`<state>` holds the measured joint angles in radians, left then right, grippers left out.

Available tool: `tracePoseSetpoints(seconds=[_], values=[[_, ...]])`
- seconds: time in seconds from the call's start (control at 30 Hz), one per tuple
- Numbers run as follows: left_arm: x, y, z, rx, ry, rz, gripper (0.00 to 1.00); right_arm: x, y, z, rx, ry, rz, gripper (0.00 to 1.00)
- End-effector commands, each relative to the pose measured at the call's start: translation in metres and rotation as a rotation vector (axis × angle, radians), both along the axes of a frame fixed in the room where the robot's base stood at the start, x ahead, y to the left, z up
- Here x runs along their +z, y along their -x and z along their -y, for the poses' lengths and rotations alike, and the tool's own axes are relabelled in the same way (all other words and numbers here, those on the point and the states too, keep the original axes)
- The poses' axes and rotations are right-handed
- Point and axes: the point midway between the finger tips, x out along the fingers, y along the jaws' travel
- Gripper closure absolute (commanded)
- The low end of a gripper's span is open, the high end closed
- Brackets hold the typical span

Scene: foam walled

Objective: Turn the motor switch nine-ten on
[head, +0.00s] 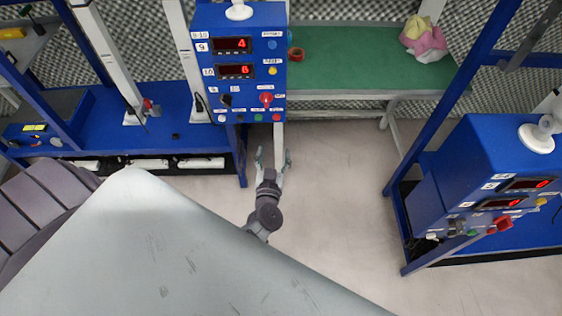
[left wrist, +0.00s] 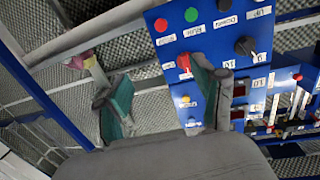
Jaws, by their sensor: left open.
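A blue control box (head: 240,60) labelled 9-10 stands at upper middle in the head view, with two red displays reading 4 and 6. Its lower front carries a black knob (head: 225,101) at left and a red knob (head: 266,98) at right, with small buttons below. Which knob is the motor switch, and its exact setting, I cannot tell. My left gripper (head: 272,158) is open and empty, below the box in the picture. In the left wrist view the fingers (left wrist: 163,98) show before the box; the right finger partly covers its face, near the red knob (left wrist: 184,62).
A similar blue box (head: 480,165) stands at right on a blue frame. A green-topped table (head: 345,58) with a red tape roll and a coloured cloth (head: 424,40) lies behind. A pale panel (head: 170,250) fills the lower left. Grey floor is clear between the boxes.

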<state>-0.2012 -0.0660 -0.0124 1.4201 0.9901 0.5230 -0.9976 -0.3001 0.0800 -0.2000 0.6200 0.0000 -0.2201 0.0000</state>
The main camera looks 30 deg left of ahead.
Motion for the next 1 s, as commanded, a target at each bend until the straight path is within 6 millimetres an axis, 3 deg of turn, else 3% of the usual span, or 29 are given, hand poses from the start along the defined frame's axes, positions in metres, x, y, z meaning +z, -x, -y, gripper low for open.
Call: tracePoseSetpoints(seconds=[0.47,1.0], values=[[-0.090,0.020,0.036,-0.175,0.025,-0.155,0.31,-0.019,0.000,0.000,0.000,0.000,0.000,0.60],[-0.184,0.061,0.066,-0.330,0.065,-0.354,0.31,-0.037,0.000,0.000,0.000,0.000,0.000,0.60]])
